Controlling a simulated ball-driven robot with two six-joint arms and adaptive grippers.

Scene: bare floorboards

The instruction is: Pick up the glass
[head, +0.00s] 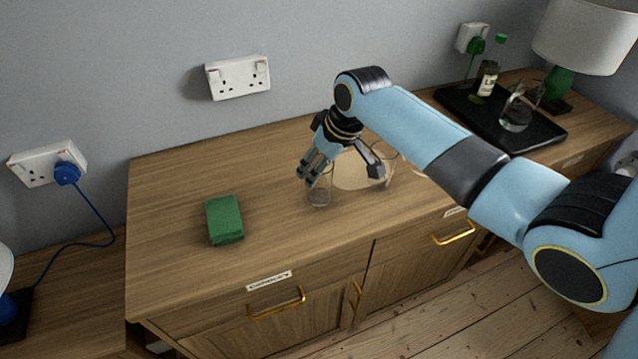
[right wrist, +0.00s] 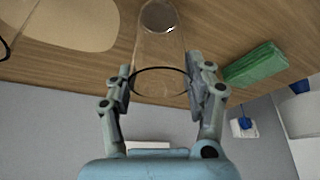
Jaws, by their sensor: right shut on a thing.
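The clear glass (head: 319,194) stands upright at the middle of the wooden cabinet top, in front of a round board. My right gripper (head: 313,178) reaches down to it from behind and is shut on its upper part. In the right wrist view the glass (right wrist: 160,52) lies between the two fingers of the right gripper (right wrist: 159,88), one pad on each side near the rim. I cannot tell whether its base is clear of the wood. My left gripper is not in view.
A pale round board (head: 352,172) lies beside the glass, with another glass rim (head: 385,149) partly hidden by my arm. A green cloth block (head: 224,219) lies to the left. A black tray (head: 545,132) with a bottle (head: 486,80) and a jug (head: 516,115) is at right.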

